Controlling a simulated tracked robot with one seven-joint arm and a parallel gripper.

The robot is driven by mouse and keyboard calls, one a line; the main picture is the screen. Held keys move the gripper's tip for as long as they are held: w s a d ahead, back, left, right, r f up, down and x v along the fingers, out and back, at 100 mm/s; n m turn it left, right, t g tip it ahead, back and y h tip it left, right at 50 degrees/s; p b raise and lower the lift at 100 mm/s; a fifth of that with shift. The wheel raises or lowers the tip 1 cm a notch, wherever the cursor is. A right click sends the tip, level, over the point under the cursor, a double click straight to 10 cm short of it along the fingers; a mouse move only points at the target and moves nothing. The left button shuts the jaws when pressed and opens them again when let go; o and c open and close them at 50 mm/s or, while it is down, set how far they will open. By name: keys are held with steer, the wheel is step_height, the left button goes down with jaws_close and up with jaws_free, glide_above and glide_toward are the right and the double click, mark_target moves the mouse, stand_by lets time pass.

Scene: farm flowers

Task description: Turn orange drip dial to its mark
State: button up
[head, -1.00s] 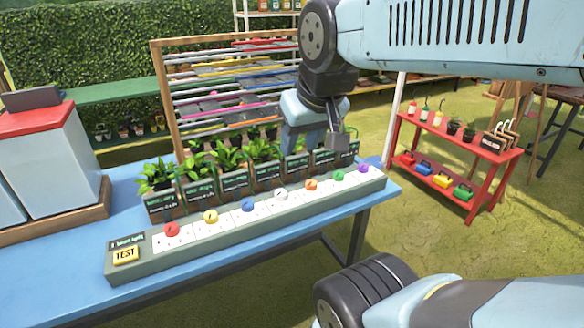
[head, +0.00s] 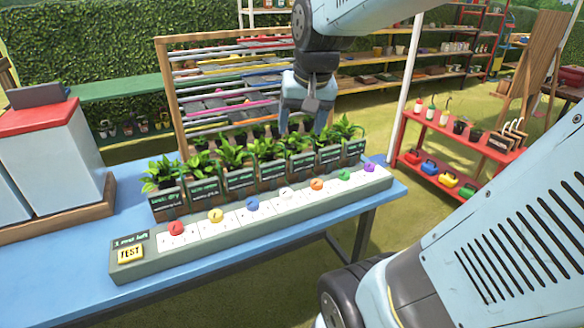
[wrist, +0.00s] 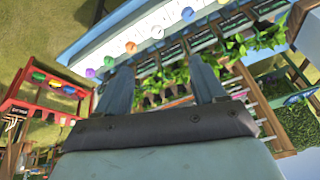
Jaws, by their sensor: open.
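The orange dial (head: 317,184) sits on the long grey-green panel (head: 160,264), between the white dial (head: 287,194) and the green dial (head: 344,175). It also shows in the wrist view (wrist: 131,47). Its pointer and mark are too small to read. My gripper (head: 301,128) is open and empty, above and behind the row of potted plants. In the wrist view its two fingers (wrist: 160,88) are spread apart, pointing toward the plants and dials. The gripper is well apart from the orange dial.
Red (head: 176,228), yellow (head: 215,215), blue (head: 252,205) and purple (head: 369,167) dials share the panel, with a yellow TEST button (head: 130,253) at its left end. Potted plants (head: 236,160) stand close behind it. A wooden rack (head: 165,95) is farther back. Space above the panel is clear.

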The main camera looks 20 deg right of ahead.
steer(key=w+d+f+m+g, duration=0.1)
steer(key=w+d+f+m, duration=0.25)
steer(key=w, duration=0.25)
steer(key=w+d+f+m+g, duration=0.1)
steer(key=w+d+f+m, duration=0.1)
steer(key=w+d+f, duration=0.25)
steer(key=m+g, duration=0.2)
steer(key=m, duration=0.1)
glide_toward(317, 181)
step_height(317, 181, down, 9)
steer(key=shift+r, duration=0.1)
steer(key=c, duration=1.1)
